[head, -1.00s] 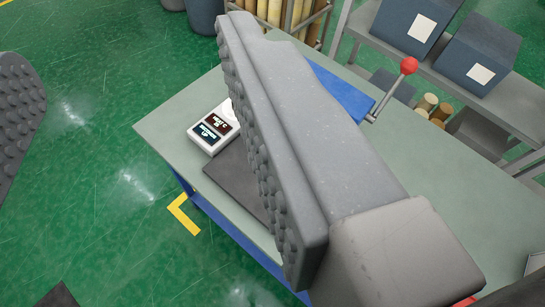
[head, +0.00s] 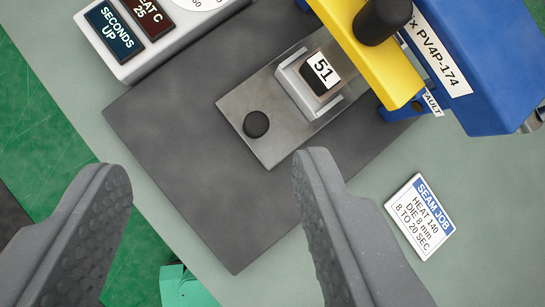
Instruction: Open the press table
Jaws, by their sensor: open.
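The press has a blue body (head: 490,60) labelled PV4P-174 and a yellow arm (head: 372,52) with a black knob (head: 383,18) at the top right. Below the yellow arm lies a flat steel plate (head: 285,125) with a small black knob (head: 256,124) near its left end. A block marked 51 (head: 320,72) sits on the plate, partly under the yellow arm. My gripper (head: 215,172) is open and empty, its two grey fingers spread apart. The right fingertip shows just below the plate's near corner. The left one is over the floor and table edge. Whether they touch anything cannot be told.
A dark mat (head: 190,130) lies under the plate. A white control box (head: 150,55) reading HEAT C 25 and SECONDS UP stands at the upper left. A SEAM JOB card (head: 422,216) lies on the grey-green table (head: 480,200) at the right. Something green shows at the bottom.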

